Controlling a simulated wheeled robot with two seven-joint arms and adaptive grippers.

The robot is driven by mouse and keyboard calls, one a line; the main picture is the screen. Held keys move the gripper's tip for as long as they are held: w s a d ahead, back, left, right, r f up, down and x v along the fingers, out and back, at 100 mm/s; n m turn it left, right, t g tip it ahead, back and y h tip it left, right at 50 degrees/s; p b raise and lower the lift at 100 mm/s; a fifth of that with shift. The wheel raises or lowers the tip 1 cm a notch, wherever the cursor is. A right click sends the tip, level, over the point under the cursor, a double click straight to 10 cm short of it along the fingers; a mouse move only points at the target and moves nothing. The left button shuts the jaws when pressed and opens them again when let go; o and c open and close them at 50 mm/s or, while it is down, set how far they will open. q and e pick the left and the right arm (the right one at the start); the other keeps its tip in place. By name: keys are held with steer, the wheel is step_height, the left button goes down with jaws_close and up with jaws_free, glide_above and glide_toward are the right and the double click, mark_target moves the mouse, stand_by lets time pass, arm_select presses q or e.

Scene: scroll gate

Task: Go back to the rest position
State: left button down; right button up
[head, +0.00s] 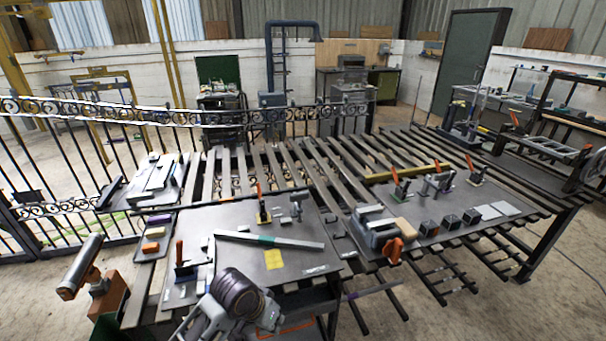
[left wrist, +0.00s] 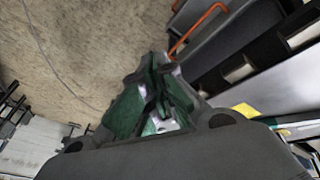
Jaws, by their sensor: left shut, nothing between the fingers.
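My left gripper (left wrist: 156,80) shows in the left wrist view with its dark fingers and green pads together and nothing between them. Bare floor shows beyond the fingertips, and a dark table edge lies to their right. In the head view my left wrist is at the bottom, at the front edge of the left work board (head: 205,228); the fingers are hard to make out there. My right gripper is in neither view.
A metal bar with a green band (head: 268,240) and a yellow patch (head: 274,259) lie on the left board. An orange-handled clamp (head: 186,262) stands near my left wrist. A second board (head: 440,200) with clamps and dark blocks is at right. An orange hooked rod (left wrist: 198,28) is near the fingers.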

arm_select(q)
steer(key=s+a+f+n+t+y, duration=0.1)
steer(key=s+a+f+n+y, duration=0.15)
steer(key=s+a, duration=1.05)
step_height(320, 180, down, 32)
steer(key=a+r+g, duration=0.1)
steer(key=a, duration=0.1)
steer(key=s+a+f, duration=0.2)
steer(key=s+f, duration=0.8)
steer(key=s, duration=0.1)
steer(key=s+a+f+g, duration=0.1)
steer(key=s+a+f, duration=0.1)
steer(key=s+f, duration=0.9)
steer(key=shift+s+f+y, duration=0.2)
steer(key=shift+s+y, duration=0.15)
steer(key=shift+s, duration=0.1)
